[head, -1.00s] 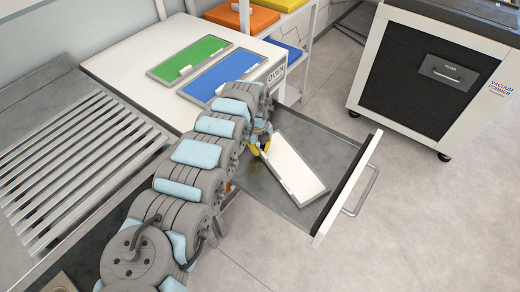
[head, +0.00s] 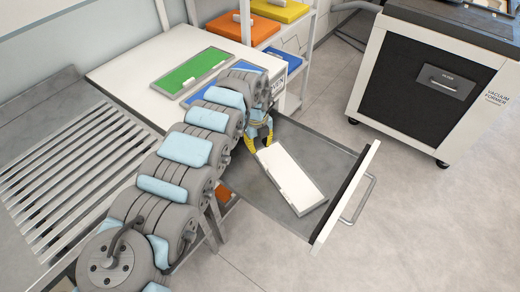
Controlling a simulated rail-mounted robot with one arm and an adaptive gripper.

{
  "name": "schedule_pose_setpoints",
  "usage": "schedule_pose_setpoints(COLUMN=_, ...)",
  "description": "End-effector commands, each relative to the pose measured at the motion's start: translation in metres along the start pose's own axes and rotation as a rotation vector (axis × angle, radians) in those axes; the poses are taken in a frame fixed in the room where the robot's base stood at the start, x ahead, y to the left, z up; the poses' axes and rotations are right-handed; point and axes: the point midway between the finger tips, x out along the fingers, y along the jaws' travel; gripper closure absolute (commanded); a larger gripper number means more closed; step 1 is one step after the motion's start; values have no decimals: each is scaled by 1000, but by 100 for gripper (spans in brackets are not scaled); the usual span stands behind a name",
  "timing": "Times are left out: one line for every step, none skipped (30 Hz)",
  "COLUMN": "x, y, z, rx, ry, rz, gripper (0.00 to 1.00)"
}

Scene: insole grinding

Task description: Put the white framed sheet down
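The white framed sheet (head: 291,176) lies in the pulled-out grey drawer (head: 325,150), set at a slant. Its handle side, along the left long edge, carries a small white grip. My gripper (head: 258,146) is at the upper left end of the sheet, with its yellow fingers spread apart. The fingers appear empty and just clear of the sheet. My arm hides the rear left part of the drawer.
A white cabinet top holds a green framed sheet (head: 190,71) and a blue one (head: 205,97), partly hidden by my arm. A shelf with orange (head: 242,27) and yellow (head: 275,10) trays stands behind. A vacuum former (head: 430,80) is at right. A slatted grey surface (head: 85,165) is at left.

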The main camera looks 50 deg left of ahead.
Motion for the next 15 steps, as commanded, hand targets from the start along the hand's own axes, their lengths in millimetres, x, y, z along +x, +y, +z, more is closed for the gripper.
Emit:
schedule_pose_setpoints(x=-12, y=0, z=1, rx=1, ry=-3, rz=0, gripper=67)
schedule_pose_setpoints(x=-16, y=0, z=1, rx=1, ry=-3, rz=0, gripper=67)
schedule_pose_setpoints(x=-20, y=0, z=1, rx=0, ry=-4, rz=-1, gripper=67)
schedule_pose_setpoints(x=-24, y=0, z=2, rx=0, ry=-4, rz=-1, gripper=67)
schedule_pose_setpoints(x=-26, y=0, z=2, rx=0, ry=-4, rz=-2, gripper=67)
schedule_pose_setpoints(x=-30, y=0, z=2, rx=0, ry=-3, rz=-2, gripper=67)
schedule_pose_setpoints(x=-32, y=0, z=1, rx=0, ry=-3, rz=-2, gripper=67)
schedule_pose_setpoints(x=-33, y=0, z=1, rx=0, ry=-3, rz=-2, gripper=67)
schedule_pose_setpoints(x=-34, y=0, z=1, rx=1, ry=-3, rz=-1, gripper=67)
schedule_pose_setpoints(x=-35, y=0, z=1, rx=1, ry=-3, rz=-1, gripper=67)
schedule_pose_setpoints(x=-36, y=0, z=1, rx=1, ry=-2, rz=-1, gripper=67)
schedule_pose_setpoints(x=-36, y=0, z=0, rx=1, ry=-2, rz=-1, gripper=67)
schedule_pose_setpoints(x=-36, y=0, z=0, rx=1, ry=-2, rz=-1, gripper=67)
schedule_pose_setpoints(x=-36, y=0, z=0, rx=1, ry=-2, rz=-1, gripper=67)
schedule_pose_setpoints(x=-36, y=0, z=0, rx=1, ry=-2, rz=-1, gripper=67)
